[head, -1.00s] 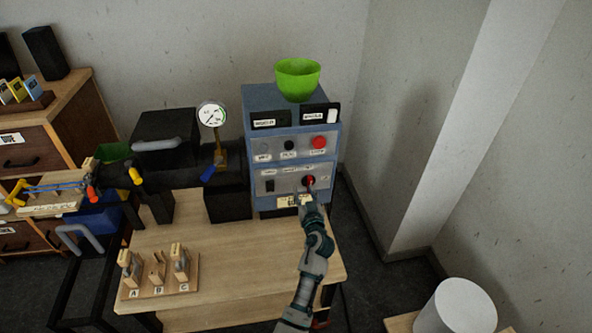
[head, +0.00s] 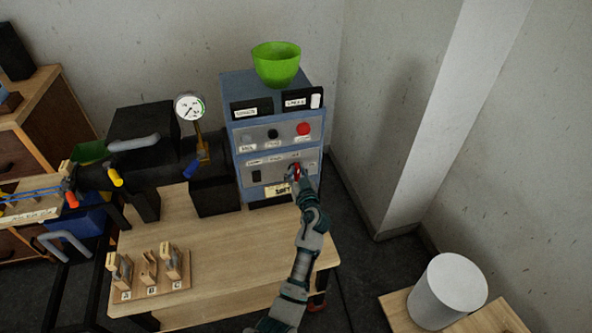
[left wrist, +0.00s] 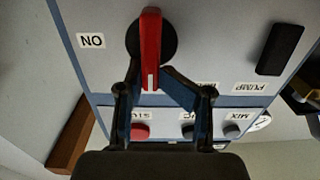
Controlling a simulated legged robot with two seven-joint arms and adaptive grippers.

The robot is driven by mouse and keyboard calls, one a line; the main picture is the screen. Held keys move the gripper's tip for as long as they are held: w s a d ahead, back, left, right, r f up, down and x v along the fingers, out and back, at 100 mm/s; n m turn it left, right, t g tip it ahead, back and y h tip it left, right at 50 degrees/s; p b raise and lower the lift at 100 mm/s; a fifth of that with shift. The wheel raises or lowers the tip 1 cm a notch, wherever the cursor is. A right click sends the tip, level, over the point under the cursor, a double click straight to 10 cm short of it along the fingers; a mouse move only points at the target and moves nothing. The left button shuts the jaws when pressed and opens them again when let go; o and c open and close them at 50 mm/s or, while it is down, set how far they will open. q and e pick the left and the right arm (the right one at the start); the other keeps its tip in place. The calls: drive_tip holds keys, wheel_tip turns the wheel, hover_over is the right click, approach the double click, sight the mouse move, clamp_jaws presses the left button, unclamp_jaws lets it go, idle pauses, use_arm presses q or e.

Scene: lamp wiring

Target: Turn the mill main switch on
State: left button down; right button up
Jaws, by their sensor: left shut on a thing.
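The mill main switch (left wrist: 151,45) is a red handle on a round black base, low on the right of the blue-grey control cabinet (head: 243,186). In the left wrist view, which shows the panel upside down, the handle stands upright in the picture, and a white ON label (left wrist: 91,41) lies to its left. My left gripper (left wrist: 151,72) is shut on the red handle, one finger on each side near its white-marked end. In the head view my left gripper (head: 297,180) covers part of the switch. My right gripper is not in view.
A black PUMP switch (left wrist: 281,48) sits beside the main switch. A red STOP button (head: 303,129) is above. A green bowl (head: 276,64) stands on the cabinet. A rack of pieces marked A, B, C (head: 150,283) lies on the wooden bench (head: 215,260).

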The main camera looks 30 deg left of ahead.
use_arm(q)
drive_tip(key=shift+w+d+r, duration=0.1)
drive_tip(key=shift+w+d, duration=0.1)
drive_tip(key=shift+d, duration=0.35)
drive_tip(key=shift+a, duration=0.15)
drive_tip(key=shift+w, duration=0.1)
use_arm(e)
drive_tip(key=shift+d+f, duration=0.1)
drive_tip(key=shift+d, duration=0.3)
